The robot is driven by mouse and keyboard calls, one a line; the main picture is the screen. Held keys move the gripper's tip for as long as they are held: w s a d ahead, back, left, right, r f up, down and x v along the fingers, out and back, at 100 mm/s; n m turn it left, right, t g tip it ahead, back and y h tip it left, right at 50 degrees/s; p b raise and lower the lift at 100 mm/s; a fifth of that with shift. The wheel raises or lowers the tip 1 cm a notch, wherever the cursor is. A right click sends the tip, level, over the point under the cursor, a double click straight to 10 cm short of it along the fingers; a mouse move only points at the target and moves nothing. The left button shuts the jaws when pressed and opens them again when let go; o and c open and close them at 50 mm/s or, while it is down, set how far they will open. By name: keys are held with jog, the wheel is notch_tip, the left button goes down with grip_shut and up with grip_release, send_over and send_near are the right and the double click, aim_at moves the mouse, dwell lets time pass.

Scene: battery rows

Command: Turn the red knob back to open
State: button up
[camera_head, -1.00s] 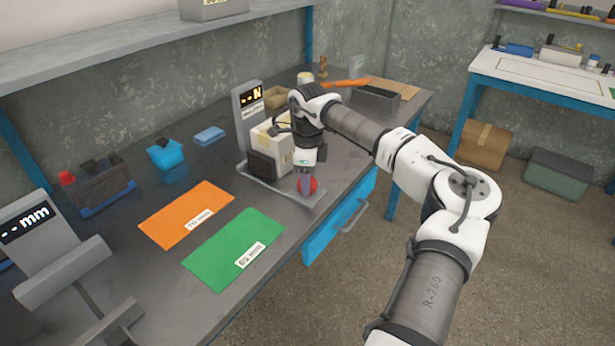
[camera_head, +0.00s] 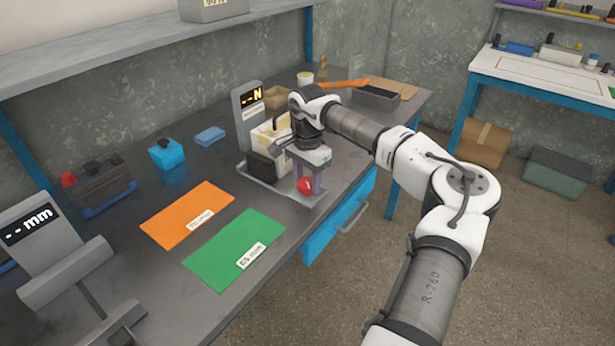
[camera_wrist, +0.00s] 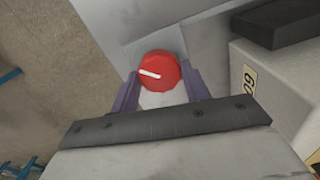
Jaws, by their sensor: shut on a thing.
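The red knob (camera_head: 305,186) is on the front end of a grey fixture base (camera_head: 275,187) near the bench's front edge. In the wrist view the red knob (camera_wrist: 160,72) is a faceted disc with a white line that points left and slightly up. My gripper (camera_head: 307,183) points down at it. In the wrist view my gripper's purple fingers (camera_wrist: 160,88) are on both sides of the knob, shut on it. The upright display (camera_head: 250,110) of the fixture reads "--N".
A pale block with a black front (camera_head: 267,150) stands on the fixture close to my gripper. An orange mat (camera_head: 187,214) and a green mat (camera_head: 235,250) lie to the left. A blue drawer (camera_head: 335,222) is below the bench edge.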

aim_at(307, 182)
jog(key=n, duration=0.4)
jog(key=shift+r+n, duration=0.1)
jog(key=shift+n, duration=0.2)
jog(key=shift+n+p, duration=0.4)
jog(key=shift+n, duration=1.5)
jog(key=o, duration=1)
notch_tip(307, 182, up, 14)
jog(key=shift+f+b, duration=0.15)
jog(key=shift+b, duration=0.65)
jog(key=shift+f, duration=0.1)
